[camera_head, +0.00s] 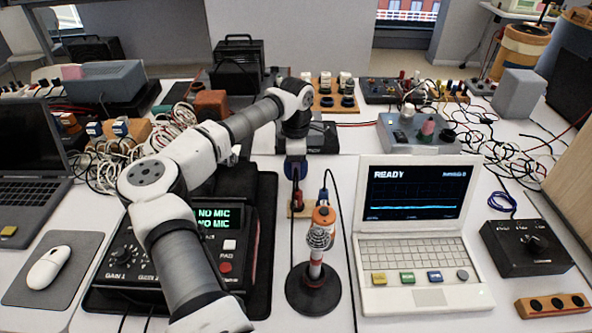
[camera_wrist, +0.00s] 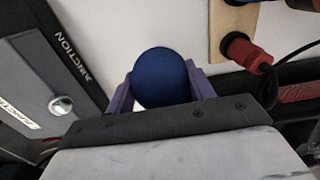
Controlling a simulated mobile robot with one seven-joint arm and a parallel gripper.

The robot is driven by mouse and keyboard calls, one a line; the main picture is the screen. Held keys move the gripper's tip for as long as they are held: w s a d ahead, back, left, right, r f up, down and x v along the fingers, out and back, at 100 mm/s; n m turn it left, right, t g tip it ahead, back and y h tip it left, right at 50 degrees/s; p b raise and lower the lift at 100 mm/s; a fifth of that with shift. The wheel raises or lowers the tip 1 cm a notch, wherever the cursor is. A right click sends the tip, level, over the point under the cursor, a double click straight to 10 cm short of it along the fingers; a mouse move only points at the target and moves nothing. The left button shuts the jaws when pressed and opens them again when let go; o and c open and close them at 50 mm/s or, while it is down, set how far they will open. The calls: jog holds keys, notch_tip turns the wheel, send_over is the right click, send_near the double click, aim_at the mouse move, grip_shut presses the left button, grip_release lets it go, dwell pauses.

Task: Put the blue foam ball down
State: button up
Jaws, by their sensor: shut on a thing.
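My gripper (camera_wrist: 160,72) is shut on the blue foam ball (camera_wrist: 160,80) in the wrist view. The ball is dark blue and round, with one purple-blue finger on each side. White table surface shows beyond it. In the head view my gripper (camera_head: 296,160) points down over the middle of the table, behind the microphone stand. The ball is small there and hard to tell from the blue fingers. I cannot tell how high it is above the table.
A wooden block (camera_wrist: 228,30) with a red plug (camera_wrist: 242,52) lies close to the ball. A dark junction box (camera_wrist: 55,65) is at the left. In the head view, a microphone (camera_head: 320,235) stands in front, and a white laptop (camera_head: 415,225) is at the right.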

jog(key=shift+f, duration=1.4)
jog(key=shift+f, duration=0.15)
jog(key=o, duration=0.9)
jog(key=shift+o, duration=0.2)
notch_tip(320, 180, up, 12)
jog(key=shift+r+b, duration=0.2)
jog(key=shift+b, duration=0.6)
